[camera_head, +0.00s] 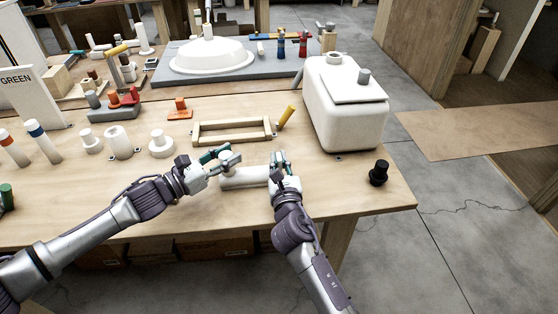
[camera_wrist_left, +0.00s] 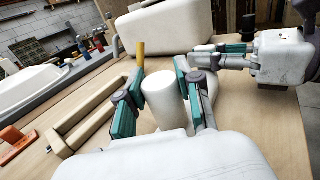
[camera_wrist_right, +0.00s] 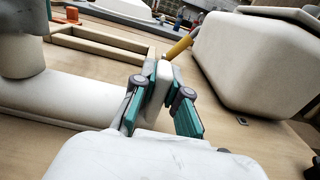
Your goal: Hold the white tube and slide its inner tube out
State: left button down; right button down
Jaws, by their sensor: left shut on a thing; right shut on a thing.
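The white tube (camera_head: 245,178) lies lengthwise on the workbench near its front edge; its body also shows in the right wrist view (camera_wrist_right: 75,105). My left gripper (camera_head: 229,157) is shut on an upright white cylindrical part (camera_wrist_left: 164,100) at the tube's left end. My right gripper (camera_head: 279,164) is shut on a narrow white piece (camera_wrist_right: 160,82) at the tube's right end. The right gripper also shows at the right of the left wrist view (camera_wrist_left: 205,52). I cannot tell where the inner tube begins, as the fingers hide part of both ends.
A wooden frame (camera_head: 233,141) and a yellow cylinder (camera_head: 287,116) lie just behind the tube. A large white tank (camera_head: 350,120) stands at the back right, and a black knob (camera_head: 378,172) near the right edge. White fittings (camera_head: 119,142) stand left. The bench front is clear.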

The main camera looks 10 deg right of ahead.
pick_arm(q)
jog(key=shift+a+f, duration=0.1)
jog(key=shift+f, duration=0.05)
pick_arm(e)
jog(key=shift+d+f, duration=0.1)
jog(key=shift+d, duration=2.2)
jog(key=c, duration=1.2)
grip_release()
jog(key=shift+o, duration=0.2)
jog(key=shift+s, duration=0.15)
jog(key=s, duration=1.1)
jog(key=shift+s, duration=0.35)
